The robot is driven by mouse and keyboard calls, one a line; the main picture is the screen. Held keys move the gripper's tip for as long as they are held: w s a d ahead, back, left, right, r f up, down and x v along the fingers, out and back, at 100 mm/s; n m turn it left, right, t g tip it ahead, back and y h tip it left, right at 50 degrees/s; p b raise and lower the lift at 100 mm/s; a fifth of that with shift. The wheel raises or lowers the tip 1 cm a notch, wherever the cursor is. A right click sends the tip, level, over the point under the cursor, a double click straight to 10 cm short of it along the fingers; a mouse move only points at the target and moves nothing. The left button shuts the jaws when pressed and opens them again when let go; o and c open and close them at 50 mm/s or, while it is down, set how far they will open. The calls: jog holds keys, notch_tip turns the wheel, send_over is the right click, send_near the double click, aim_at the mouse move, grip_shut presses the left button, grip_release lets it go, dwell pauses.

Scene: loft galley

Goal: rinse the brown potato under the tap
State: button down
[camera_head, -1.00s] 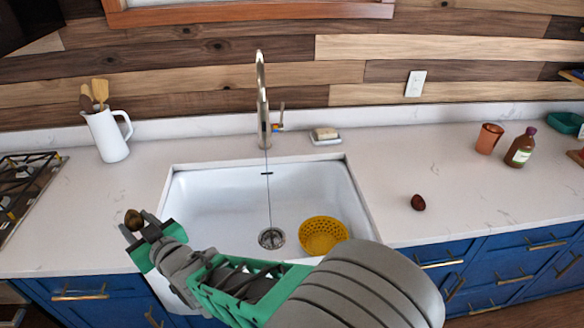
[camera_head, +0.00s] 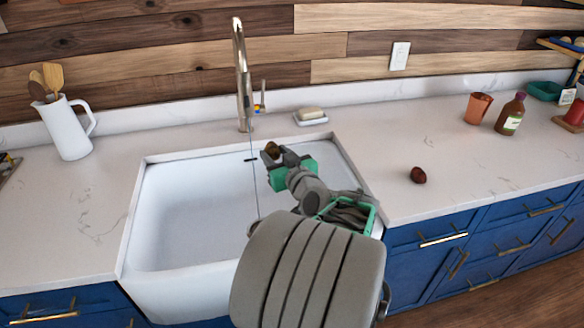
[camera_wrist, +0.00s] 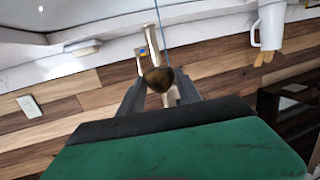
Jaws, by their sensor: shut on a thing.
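The brown potato (camera_head: 272,150) is held between the fingertips of my gripper (camera_head: 279,157), which is shut on it. It also shows in the wrist view (camera_wrist: 158,79), between the two dark fingers. My gripper is over the back right part of the white sink (camera_head: 190,215). The tap (camera_head: 243,75) stands behind the sink, and a thin stream of water (camera_head: 255,180) falls from its spout. In the head view the potato appears just right of the stream. I cannot tell whether they touch. My arm hides the right part of the basin.
A dark reddish-brown round item (camera_head: 418,175) lies on the counter right of the sink. A soap dish (camera_head: 311,117) sits behind the sink. An orange cup (camera_head: 478,107) and a brown bottle (camera_head: 510,114) stand further right. A white jug (camera_head: 65,130) with utensils stands left.

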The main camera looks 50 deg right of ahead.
jog(key=s+d, duration=0.3)
jog(key=w+a+f+p, duration=0.1)
jog(key=w+f+p, duration=0.1)
jog(key=w, duration=1.1)
jog(key=shift+w+a+f+h, duration=0.25)
jog(key=shift+w+h, duration=0.05)
jog(key=shift+w, duration=0.05)
jog(key=shift+d+b, duration=0.5)
jog(key=shift+d, duration=0.15)
jog(key=shift+a, duration=0.2)
jog(key=shift+a, duration=0.45)
jog(key=shift+d, duration=0.1)
